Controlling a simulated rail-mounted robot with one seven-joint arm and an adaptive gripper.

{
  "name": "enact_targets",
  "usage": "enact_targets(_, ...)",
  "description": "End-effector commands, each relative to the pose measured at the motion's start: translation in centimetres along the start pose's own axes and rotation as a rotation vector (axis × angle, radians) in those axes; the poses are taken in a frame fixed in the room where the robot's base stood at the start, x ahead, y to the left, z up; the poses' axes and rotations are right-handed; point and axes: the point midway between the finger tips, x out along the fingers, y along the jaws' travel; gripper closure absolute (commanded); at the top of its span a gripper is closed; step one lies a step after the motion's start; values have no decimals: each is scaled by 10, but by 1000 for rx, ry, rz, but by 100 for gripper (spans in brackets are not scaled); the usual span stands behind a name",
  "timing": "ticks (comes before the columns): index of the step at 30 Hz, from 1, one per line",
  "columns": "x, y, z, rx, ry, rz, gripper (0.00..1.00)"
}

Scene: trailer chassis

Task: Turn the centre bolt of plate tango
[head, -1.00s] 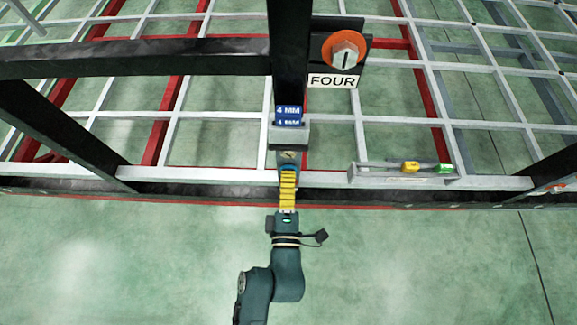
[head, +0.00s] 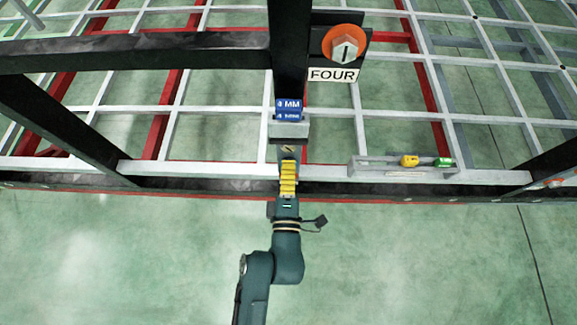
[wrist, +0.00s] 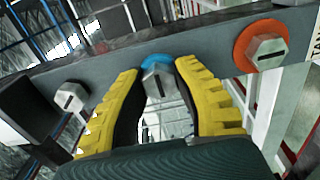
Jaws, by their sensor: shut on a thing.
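In the wrist view, a grey hex bolt head with a slot, the centre bolt (wrist: 157,82), stands out from a dark grey plate (wrist: 195,47) with a blue ring behind it. The yellow-padded fingers of my gripper (wrist: 160,88) are shut on this bolt, one on each side. A plain bolt (wrist: 71,97) is to the left, and a bolt with an orange ring (wrist: 265,50) is to the right. In the head view, my gripper (head: 289,172) points at the chassis's front rail; the bolt is hidden there.
A blue "4 MM" block (head: 289,108) is above my gripper at the black post. A "FOUR" sign (head: 333,75) hangs under an orange-ringed bolt (head: 345,46). A grey tray (head: 370,168) with yellow and green pieces is on the right. The floor in front is clear.

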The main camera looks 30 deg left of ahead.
Motion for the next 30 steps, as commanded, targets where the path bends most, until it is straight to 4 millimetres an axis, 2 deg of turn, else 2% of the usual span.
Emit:
enact_targets(8, 0, -1, 0, 38, 0, 0, 100)
enact_targets(14, 0, -1, 0, 141, 0, 0, 100)
enact_targets(30, 0, -1, 0, 630, 0, -1, 100)
